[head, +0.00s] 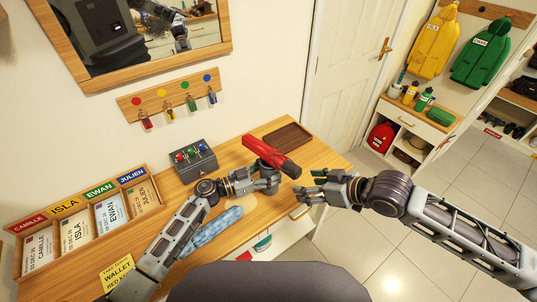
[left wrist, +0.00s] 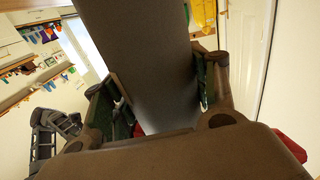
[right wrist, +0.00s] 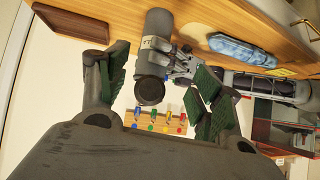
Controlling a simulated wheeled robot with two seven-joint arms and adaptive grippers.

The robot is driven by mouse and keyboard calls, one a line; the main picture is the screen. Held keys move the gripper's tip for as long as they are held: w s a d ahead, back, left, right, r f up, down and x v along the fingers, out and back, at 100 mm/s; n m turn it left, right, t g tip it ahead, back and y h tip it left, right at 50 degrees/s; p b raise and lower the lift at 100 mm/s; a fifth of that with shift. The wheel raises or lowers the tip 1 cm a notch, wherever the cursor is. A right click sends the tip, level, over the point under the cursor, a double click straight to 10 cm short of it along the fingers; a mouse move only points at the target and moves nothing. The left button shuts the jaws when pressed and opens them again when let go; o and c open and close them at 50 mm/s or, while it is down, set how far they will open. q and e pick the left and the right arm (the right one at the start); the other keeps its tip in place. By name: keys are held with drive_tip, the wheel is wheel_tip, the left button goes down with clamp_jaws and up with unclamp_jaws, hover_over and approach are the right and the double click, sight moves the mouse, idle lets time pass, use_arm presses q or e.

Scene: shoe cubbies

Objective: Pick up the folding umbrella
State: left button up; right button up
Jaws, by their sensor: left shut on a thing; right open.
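The folding umbrella (head: 287,165) looks like a dark grey cylinder with a red part along its far-left portion. My left gripper (head: 268,181) is shut on it and holds it above the wooden tabletop. In the left wrist view its grey body (left wrist: 155,65) fills the space between the fingers. My right gripper (head: 314,187) is open and empty, just right of the umbrella's near end. In the right wrist view the umbrella's dark round end and pale label (right wrist: 155,55) show between the open fingers; whether they touch it I cannot tell.
A wooden tabletop (head: 240,212) holds a dark tray (head: 287,136), a grey box with coloured knobs (head: 193,160), a blue patterned long item (head: 212,231) and a name-card rack (head: 85,222). Key hooks (head: 172,98) hang on the wall. Open floor lies right of the table.

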drive_tip(key=s+d+f+h, duration=0.1)
drive_tip(key=s+d+f, duration=0.1)
drive_tip(key=d+f, duration=0.2)
drive_tip(key=t+y, duration=0.2)
drive_tip(key=y, duration=0.1)
approach(298, 168)
drive_tip(key=x, duration=0.3)
drive_tip(key=shift+s+d+n, duration=0.1)
drive_tip(key=shift+s+n, duration=0.05)
drive_tip(key=shift+n, duration=0.15)
drive_tip(key=shift+x, duration=3.2)
drive_tip(key=shift+f, duration=0.1)
drive_tip(key=shift+w+a, duration=0.25)
